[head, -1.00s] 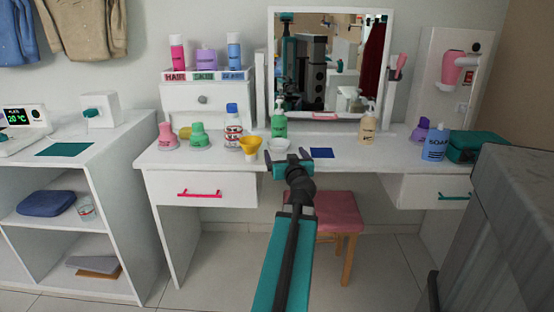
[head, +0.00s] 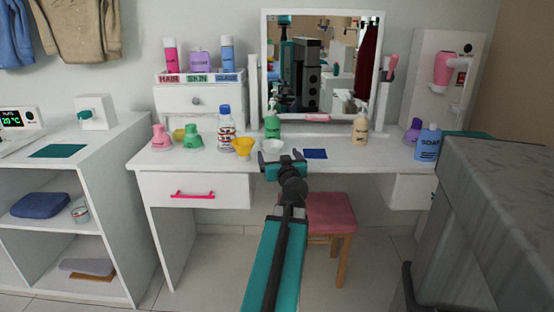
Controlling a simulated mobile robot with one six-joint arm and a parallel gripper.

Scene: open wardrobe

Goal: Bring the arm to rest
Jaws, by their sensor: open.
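My gripper (head: 281,157) is in the middle of the head view, at the end of my teal and black arm, which reaches forward from the bottom edge. Its two dark fingers are apart and I see nothing held between them. It shows in front of the front edge of the white dressing table (head: 352,172). A small white bowl (head: 272,146) shows just behind the fingers. Whether the gripper touches the table cannot be told.
A yellow funnel (head: 242,147), a green pump bottle (head: 272,127) and a blue square (head: 315,154) are near the gripper. A pink stool (head: 330,213) stands below. A mirror (head: 322,62) stands behind. A grey block (head: 495,215) fills the lower right.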

